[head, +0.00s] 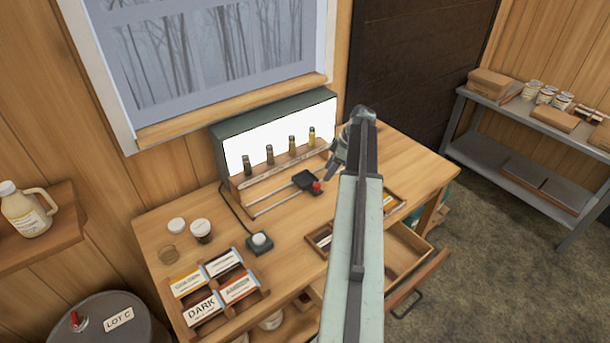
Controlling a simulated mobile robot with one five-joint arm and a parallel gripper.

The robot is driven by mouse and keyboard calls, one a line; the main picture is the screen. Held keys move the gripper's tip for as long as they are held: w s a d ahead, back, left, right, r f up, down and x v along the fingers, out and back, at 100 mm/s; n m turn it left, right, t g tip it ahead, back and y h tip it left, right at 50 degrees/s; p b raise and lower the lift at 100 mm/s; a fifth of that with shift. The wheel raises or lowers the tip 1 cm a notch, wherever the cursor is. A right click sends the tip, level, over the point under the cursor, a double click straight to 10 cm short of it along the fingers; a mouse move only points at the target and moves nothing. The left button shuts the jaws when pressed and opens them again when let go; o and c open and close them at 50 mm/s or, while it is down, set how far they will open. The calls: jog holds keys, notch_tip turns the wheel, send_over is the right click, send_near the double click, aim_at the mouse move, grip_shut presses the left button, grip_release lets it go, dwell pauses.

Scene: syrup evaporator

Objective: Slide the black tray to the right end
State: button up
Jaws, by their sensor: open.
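The small black tray (303,180) sits on a pale slide rail (270,201) in front of the lit light box. A red knob (317,187) stands at the tray's right side. My arm comes up from the bottom of the head view and bends over the table. My gripper (331,172) points down just right of the tray and knob, and is open and empty. It seems apart from the knob, but the gap is hard to judge. My arm and gripper hide the right end of the rail.
The light box (233,148) with several sample bottles stands behind the rail. A corded device (260,243), jars (201,230) and a label rack (212,288) are to the left. An open drawer (410,255) juts from the front. The table's right end is clear.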

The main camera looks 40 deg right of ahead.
aim_at(317, 184)
jog(key=b+x, duration=0.7)
jog(key=x, duration=0.1)
jog(key=shift+w, duration=0.4)
jog(key=shift+a+r, duration=0.1)
grip_shut()
dwell(0.9)
